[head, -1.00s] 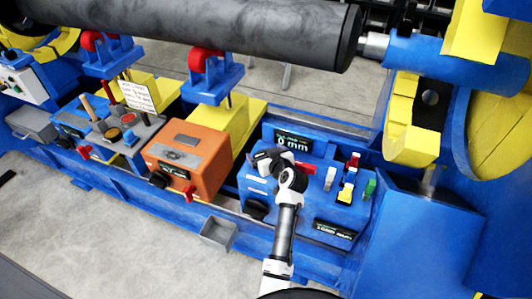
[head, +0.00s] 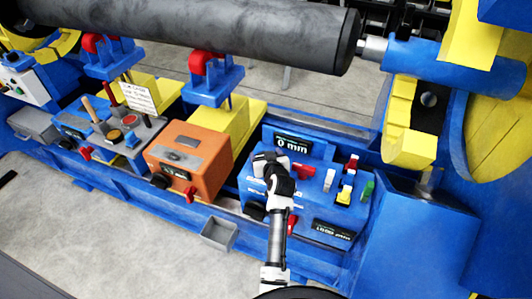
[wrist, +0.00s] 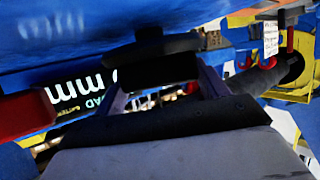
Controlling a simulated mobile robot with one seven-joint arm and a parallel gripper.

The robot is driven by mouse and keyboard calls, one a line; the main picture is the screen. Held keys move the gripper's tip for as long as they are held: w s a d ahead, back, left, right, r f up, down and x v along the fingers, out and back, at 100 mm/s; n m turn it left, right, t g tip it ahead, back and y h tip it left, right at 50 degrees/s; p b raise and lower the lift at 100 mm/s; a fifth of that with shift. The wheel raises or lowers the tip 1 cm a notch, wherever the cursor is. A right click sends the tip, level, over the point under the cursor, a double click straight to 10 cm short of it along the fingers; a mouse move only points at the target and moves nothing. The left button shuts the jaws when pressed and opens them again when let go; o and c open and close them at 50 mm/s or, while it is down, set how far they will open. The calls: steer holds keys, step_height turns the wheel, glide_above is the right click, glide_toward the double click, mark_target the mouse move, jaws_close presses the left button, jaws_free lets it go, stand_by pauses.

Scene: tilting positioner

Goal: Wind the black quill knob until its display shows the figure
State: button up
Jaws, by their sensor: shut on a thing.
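The blue control panel (head: 310,195) stands right of the orange box, with a dark display (head: 293,142) reading "0 mm" at its top. My gripper (head: 262,163) is at the panel's upper left, just below and left of that display. In the wrist view my gripper (wrist: 160,82) has its two fingers closed about a black knob (wrist: 150,48) against the blue panel face. The "mm" of the display (wrist: 72,97) shows there, upside down or tilted. In the head view my gripper hides the held knob.
A red lever (head: 303,170) is just right of my gripper, with white, yellow and green switches beyond. Another black knob (head: 256,210) is lower on the panel. A second display (head: 332,229) is at lower right. The orange box (head: 190,158) stands left.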

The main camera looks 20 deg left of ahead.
steer(key=m+t+h, duration=0.1)
steer(key=m+h, duration=0.1)
steer(key=h, duration=0.1)
steer(key=shift+a+m+p, duration=0.1)
steer(key=shift+m+p, duration=0.2)
steer(key=shift+m, duration=0.1)
steer(key=shift+f+m+t+h+b, duration=0.2)
steer(key=shift+m+t+h+b, duration=0.3)
steer(key=shift+m+h+b, duration=0.65)
steer(key=m+h+b, duration=0.2)
steer(key=h+b, duration=0.1)
steer(key=b, duration=0.1)
steer(key=shift+f+b, duration=0.15)
steer(key=shift+b, duration=0.25)
steer(key=m+h+b, duration=0.2)
steer(key=b, duration=0.1)
steer(key=m+h+b, duration=0.1)
steer(key=h+b, duration=0.1)
steer(key=shift+r+m+g, duration=0.3)
steer(key=shift+m+g, duration=0.05)
steer(key=shift+g, duration=0.05)
steer(key=shift+r, duration=0.1)
steer(key=o, duration=1)
